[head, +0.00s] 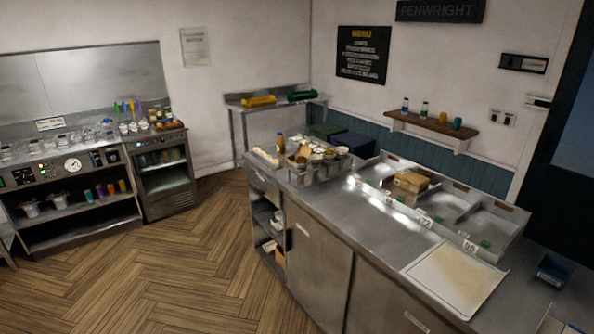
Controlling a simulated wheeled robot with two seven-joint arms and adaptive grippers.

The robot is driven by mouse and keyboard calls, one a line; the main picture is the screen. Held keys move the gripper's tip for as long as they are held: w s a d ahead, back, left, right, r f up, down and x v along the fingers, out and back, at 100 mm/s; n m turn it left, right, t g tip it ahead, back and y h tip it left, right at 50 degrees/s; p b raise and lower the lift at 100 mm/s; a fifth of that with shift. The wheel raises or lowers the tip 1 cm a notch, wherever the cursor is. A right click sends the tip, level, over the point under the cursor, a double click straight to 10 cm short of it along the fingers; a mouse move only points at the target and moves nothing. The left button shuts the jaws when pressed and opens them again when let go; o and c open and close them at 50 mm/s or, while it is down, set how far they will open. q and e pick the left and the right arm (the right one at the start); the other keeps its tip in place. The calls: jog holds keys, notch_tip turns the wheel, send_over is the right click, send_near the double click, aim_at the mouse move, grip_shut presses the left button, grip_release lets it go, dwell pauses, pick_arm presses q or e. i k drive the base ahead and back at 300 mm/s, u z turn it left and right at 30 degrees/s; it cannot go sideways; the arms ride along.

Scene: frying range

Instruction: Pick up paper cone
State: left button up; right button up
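No paper cone can be picked out for certain at this distance. On the far end of the steel counter (330,200), a small brown, paper-coloured shape (303,154) stands among several white cups or tubs. It may be a paper cone, but it is too small to tell. Neither of my grippers is in view, so nothing is seen touching these items.
A brown box (411,181) sits in the counter's sectioned steel tray. A pale sheet or board (455,278) lies at the near right. A wall shelf (433,130) holds small bottles. Appliances (70,170) line the left wall. The wooden floor (170,270) between is clear.

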aim_at(301, 172)
jog(key=u, duration=0.3)
jog(key=i, duration=0.65)
jog(key=u, duration=0.3)
